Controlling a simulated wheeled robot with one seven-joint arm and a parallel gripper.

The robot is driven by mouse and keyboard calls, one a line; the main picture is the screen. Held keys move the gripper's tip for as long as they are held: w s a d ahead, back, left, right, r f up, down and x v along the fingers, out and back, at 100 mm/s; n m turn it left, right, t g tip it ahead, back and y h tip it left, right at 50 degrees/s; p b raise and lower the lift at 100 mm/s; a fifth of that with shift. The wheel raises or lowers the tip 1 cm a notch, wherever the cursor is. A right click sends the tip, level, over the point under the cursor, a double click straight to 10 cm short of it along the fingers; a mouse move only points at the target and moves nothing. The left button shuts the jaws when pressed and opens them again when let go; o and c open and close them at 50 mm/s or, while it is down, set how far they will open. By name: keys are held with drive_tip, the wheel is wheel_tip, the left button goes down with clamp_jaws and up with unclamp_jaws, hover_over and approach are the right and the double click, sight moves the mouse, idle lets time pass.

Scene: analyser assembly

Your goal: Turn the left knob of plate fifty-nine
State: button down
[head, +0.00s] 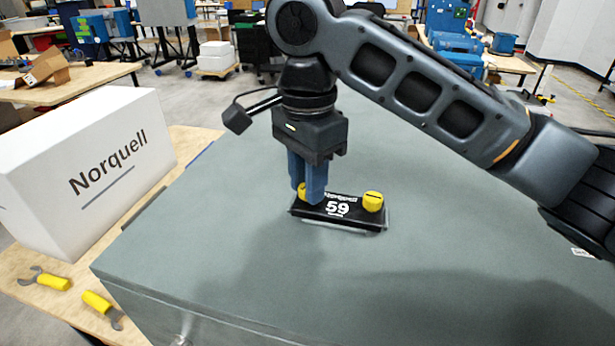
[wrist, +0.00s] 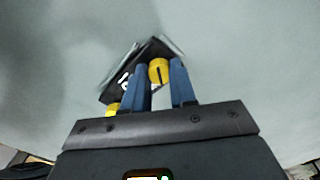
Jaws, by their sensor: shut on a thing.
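Plate fifty-nine (head: 338,211) is a black plate with a white "59", lying on the grey-green cabinet top. It has a yellow knob at each end. My gripper (head: 308,195) points down with its blue fingers around the left knob (head: 301,190), which they partly hide. In the wrist view, the left knob (wrist: 158,71) shows a dark mark and sits between the fingers (wrist: 162,85), which are shut on it. The right knob (head: 373,201) stands free, with a dark line on top; it also shows partly hidden in the wrist view (wrist: 113,108).
The grey-green cabinet top (head: 430,270) is clear around the plate. A white "Norquell" box (head: 90,170) stands to the left. Yellow-handled tools (head: 98,300) lie on the wooden table (head: 25,260) at lower left. My arm crosses above from the right.

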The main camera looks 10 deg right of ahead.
drive_tip(key=m, duration=0.4)
drive_tip(key=shift+w+r+m, duration=0.1)
drive_tip(key=shift+r+m, duration=0.05)
drive_tip(key=shift+m, duration=2.15)
drive_tip(key=c, duration=0.9)
unclamp_jaws()
